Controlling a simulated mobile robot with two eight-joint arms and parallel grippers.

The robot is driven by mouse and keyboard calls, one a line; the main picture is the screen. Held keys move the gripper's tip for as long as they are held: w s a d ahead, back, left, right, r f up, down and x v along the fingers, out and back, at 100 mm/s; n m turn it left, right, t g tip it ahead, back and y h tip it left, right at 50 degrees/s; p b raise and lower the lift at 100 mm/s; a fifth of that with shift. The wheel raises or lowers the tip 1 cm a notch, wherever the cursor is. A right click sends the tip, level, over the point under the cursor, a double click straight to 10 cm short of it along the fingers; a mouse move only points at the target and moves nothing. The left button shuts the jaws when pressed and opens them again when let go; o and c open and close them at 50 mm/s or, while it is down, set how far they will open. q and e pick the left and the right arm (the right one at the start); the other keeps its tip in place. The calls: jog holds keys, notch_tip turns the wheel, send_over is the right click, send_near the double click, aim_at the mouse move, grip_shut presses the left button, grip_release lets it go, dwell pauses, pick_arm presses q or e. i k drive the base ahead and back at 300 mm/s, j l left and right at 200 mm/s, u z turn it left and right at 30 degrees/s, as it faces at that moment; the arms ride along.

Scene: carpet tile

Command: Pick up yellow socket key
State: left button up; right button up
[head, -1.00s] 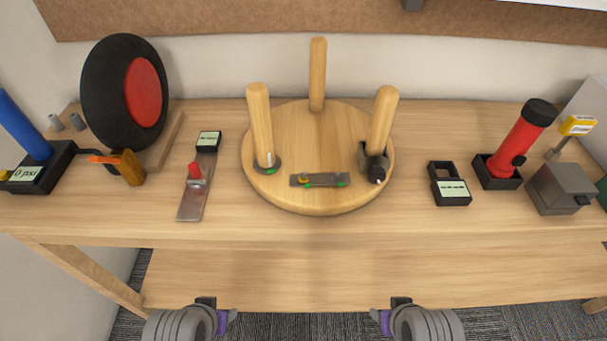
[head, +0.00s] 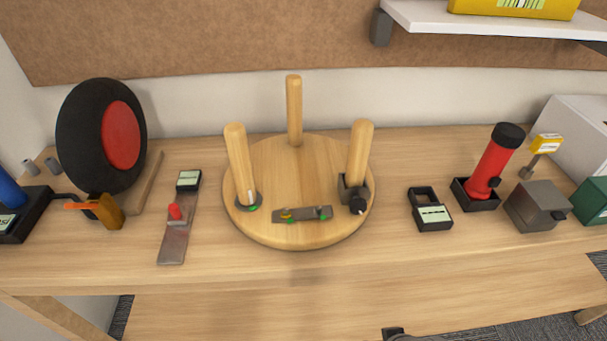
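A small yellow piece (head: 287,215) sits on a grey metal plate (head: 303,214) with green marks, on the round wooden stool top (head: 300,239). A yellow tag (head: 546,143) with a white label stands on a short grey stem behind a grey box (head: 535,206) at the right. My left gripper is out of view. Only a dark bit of my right arm shows at the bottom edge, and its fingers are hidden.
Three wooden legs rise from the stool top. A black wheel (head: 82,136) with a red hub stands left, near a metal strip (head: 175,243). A black frame (head: 433,217) and a red cylinder (head: 488,160) stand right. A white shelf (head: 490,22) hangs above. The bench's front strip is clear.

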aim_at(543, 143)
jog(key=z, duration=1.6)
